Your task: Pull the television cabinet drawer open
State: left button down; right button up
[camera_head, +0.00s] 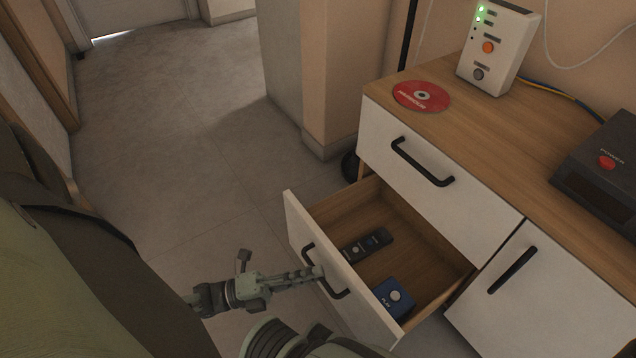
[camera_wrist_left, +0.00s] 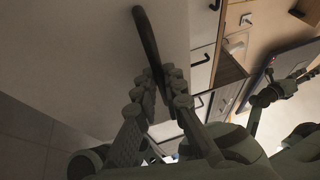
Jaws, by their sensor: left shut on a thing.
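The television cabinet (camera_head: 455,215) has white fronts and a wood top. Its lower left drawer (camera_head: 297,222) stands pulled well out, with its wooden inside in plain view. My left gripper (camera_head: 318,272) is at the front of this drawer, shut on its black bar handle (camera_head: 340,292). In the left wrist view, the dark handle (camera_wrist_left: 147,35) runs between the fingers of the left gripper (camera_wrist_left: 162,85). Another arm part with a gripper-like end (camera_wrist_left: 285,88) shows at the right of that view; its fingers are too unclear to read.
The open drawer holds a black remote (camera_head: 368,246) and a blue box (camera_head: 393,298). On the cabinet top are a red disc (camera_head: 421,96), a white device with green lights (camera_head: 497,45) and a black box (camera_head: 603,170). The upper drawer (camera_head: 430,165) is closed. Grey floor (camera_head: 165,150) left of the cabinet is clear.

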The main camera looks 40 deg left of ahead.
pick_arm(q)
jog(key=c, duration=1.8)
grip_release()
jog(key=shift+o, duration=1)
jog(key=v, duration=1.2)
